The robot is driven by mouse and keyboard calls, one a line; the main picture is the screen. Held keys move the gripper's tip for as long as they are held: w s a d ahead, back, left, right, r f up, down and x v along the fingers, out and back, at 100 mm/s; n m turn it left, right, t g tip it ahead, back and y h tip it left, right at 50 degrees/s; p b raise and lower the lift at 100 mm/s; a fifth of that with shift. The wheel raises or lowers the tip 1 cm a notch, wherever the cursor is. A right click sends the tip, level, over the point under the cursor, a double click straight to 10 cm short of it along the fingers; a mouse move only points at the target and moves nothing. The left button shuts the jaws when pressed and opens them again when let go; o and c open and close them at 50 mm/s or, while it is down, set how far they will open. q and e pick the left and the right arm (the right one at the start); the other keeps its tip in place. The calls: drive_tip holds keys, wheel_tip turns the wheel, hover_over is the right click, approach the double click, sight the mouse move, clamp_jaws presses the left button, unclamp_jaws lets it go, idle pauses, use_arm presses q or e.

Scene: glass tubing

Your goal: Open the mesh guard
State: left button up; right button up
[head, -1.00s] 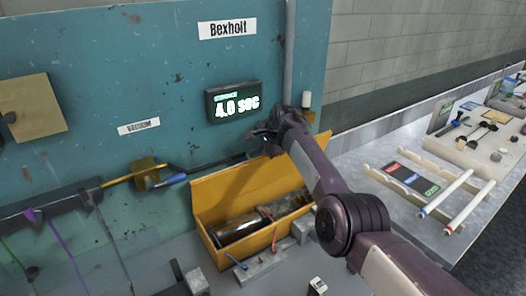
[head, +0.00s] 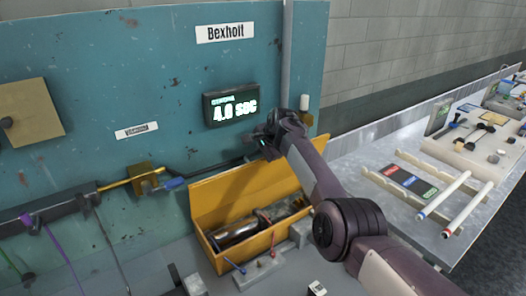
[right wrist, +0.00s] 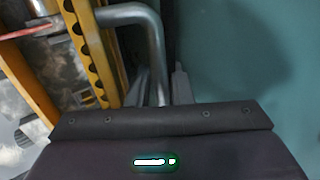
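A yellow guard or housing (head: 217,190) stands on the bench against the teal panel, its tall yellow face upright behind a trough holding a dark cylinder. No mesh can be made out for sure. My right gripper (head: 264,146) is at the top of this yellow face, near the teal panel. In the right wrist view, a bent grey bar handle (right wrist: 157,28) joins a yellow strip with a row of holes (right wrist: 88,50). The handle runs down between my right gripper's narrow fingers (right wrist: 158,80); whether they clamp it is unclear. My left gripper is out of view.
A lit timer display (head: 232,107) is on the teal panel, just left of my right gripper. A blue-tipped lever (head: 173,184) sticks out left of the yellow housing. On the right, a grey side bench (head: 370,150) carries a rack with white tubes (head: 445,194).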

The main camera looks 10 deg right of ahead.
drive_tip(key=b+v, duration=0.2)
drive_tip(key=v, duration=0.4)
drive_tip(key=shift+s+d+r, duration=0.1)
drive_tip(key=shift+s+r, duration=0.25)
drive_tip(key=shift+r, duration=0.2)
drive_tip(key=shift+c, duration=0.4)
